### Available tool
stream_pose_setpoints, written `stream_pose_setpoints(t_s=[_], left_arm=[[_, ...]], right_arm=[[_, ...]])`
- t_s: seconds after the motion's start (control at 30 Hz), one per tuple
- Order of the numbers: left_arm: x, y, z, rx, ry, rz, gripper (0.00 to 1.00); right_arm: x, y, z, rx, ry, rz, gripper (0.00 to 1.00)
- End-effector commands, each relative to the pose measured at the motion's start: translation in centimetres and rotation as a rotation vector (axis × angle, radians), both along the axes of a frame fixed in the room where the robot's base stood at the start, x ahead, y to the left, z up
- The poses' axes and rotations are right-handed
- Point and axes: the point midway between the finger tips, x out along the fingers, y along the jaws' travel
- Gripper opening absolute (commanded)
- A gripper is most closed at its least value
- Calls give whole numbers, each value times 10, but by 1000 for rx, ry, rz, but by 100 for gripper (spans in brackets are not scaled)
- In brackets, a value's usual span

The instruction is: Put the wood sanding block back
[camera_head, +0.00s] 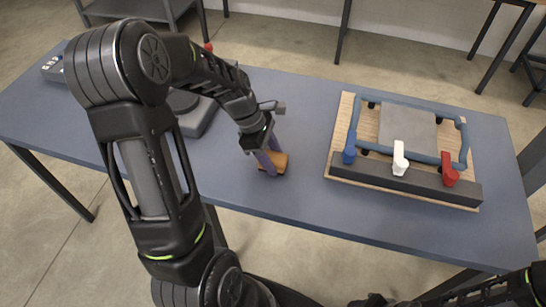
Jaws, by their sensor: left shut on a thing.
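The wood sanding block (280,163) is a small orange-brown block near the front middle of the blue-grey table. My left gripper (267,163), with purple fingers, comes down from the upper left and is shut on the block. The fingers cover part of the block. I cannot tell whether its underside touches the table or hangs just above it. My right arm enters at the lower right, and its dark end shows at the bottom edge; its fingers are not visible.
A wooden board (338,165) at the right carries a blue frame, a grey plate, a dark bar (430,188) and blue, white and red clamp-like pieces. A grey device (196,115) stands left of the gripper, partly behind my arm. The table between block and board is clear.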

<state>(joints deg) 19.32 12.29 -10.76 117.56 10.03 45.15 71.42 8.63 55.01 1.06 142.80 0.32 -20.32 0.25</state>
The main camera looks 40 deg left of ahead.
Motion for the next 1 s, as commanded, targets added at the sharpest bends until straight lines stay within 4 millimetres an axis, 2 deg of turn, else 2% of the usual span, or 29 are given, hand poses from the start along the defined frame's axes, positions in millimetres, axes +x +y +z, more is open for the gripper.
stream_pose_setpoints(t_s=[0.03,0.07,0.3,0.7,0.87,1.0], left_arm=[[0,0,-3,0,1,0,7],[0,0,-2,0,1,0,48],[0,0,-1,0,1,0,67],[0,2,6,0,-1,0,67],[-3,10,25,2,-3,2,67],[-6,21,52,3,-5,1,67]], right_arm=[[0,0,-2,0,0,0,42],[0,0,-1,0,0,0,42],[0,0,-1,1,-1,0,42],[0,0,0,0,0,0,42],[0,0,-2,1,-1,0,42],[1,0,-4,1,-1,1,42]])
